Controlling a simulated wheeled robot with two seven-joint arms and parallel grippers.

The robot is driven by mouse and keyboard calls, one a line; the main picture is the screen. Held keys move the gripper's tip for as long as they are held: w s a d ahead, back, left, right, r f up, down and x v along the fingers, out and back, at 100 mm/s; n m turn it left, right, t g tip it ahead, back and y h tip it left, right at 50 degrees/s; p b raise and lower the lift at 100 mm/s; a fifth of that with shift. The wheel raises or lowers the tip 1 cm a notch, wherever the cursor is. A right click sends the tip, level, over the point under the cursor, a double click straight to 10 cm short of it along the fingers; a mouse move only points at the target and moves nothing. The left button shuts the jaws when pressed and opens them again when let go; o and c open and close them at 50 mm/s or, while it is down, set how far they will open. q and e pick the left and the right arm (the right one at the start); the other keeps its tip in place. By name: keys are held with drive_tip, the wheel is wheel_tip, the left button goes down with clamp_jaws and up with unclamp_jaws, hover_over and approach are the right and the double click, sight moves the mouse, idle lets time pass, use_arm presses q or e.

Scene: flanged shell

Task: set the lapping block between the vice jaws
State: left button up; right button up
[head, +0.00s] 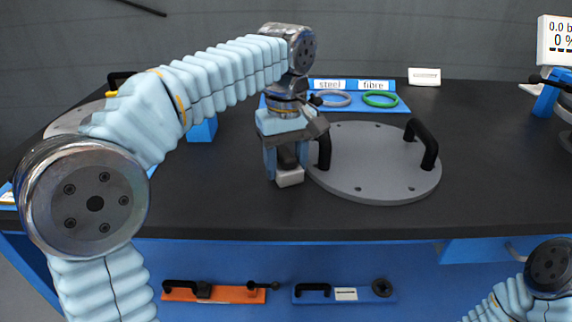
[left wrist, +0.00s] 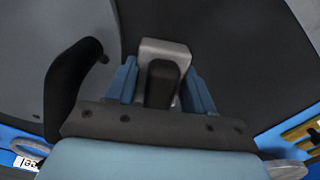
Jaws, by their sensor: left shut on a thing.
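The lapping block (head: 289,179) is a small pale grey block with a black grip on top. My left gripper (head: 286,164) points down and is shut on the black grip, with the block below its fingertips. In the left wrist view the block (left wrist: 165,48) sits between the two blue fingers, its grip facing the camera. It is at or just over the black bench top; I cannot tell whether it touches. I cannot make out the vice jaws; a blue body (head: 202,131) shows partly behind my left arm. My right gripper is out of view.
A round grey plate (head: 375,180) with two black handles lies right beside the block; one handle (left wrist: 72,88) stands close to my left gripper. Behind are a steel ring (head: 332,99) and a green fibre ring (head: 380,99) on a blue mat. Bench top is clear at front left.

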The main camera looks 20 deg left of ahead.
use_arm(q)
drive_tip(key=shift+f, duration=0.2)
drive_tip(key=o, duration=0.8)
